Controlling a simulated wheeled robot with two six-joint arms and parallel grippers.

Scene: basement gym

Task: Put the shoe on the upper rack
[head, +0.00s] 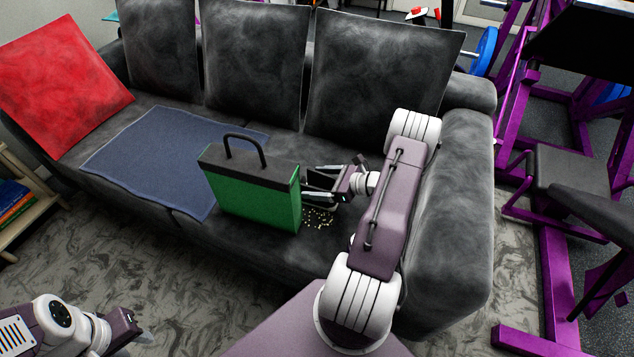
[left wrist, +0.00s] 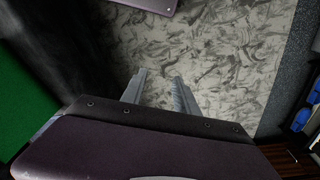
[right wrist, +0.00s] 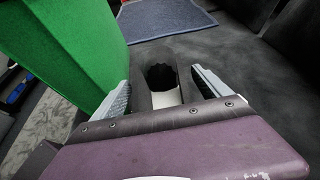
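A dark grey item with a black opening and a white part, likely the shoe (right wrist: 143,57), lies on the sofa between the fingers of my right gripper (right wrist: 160,80) in the right wrist view. The fingers stand apart on either side of it, with no clear grip. In the head view my right gripper (head: 320,181) is beside the green case, and the item is not clearly seen there. My left gripper (left wrist: 157,82) is open and empty above the patterned floor. I cannot identify an upper rack for certain; a wooden shelf (head: 35,215) shows at the left edge.
The green case (head: 255,200) with a black handle stands close beside my right gripper. A blue mat (head: 165,150) and a red cushion (head: 62,85) lie on the dark sofa (head: 285,143). Purple gym equipment (head: 555,260) stands at the right. Pale specks lie by the case.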

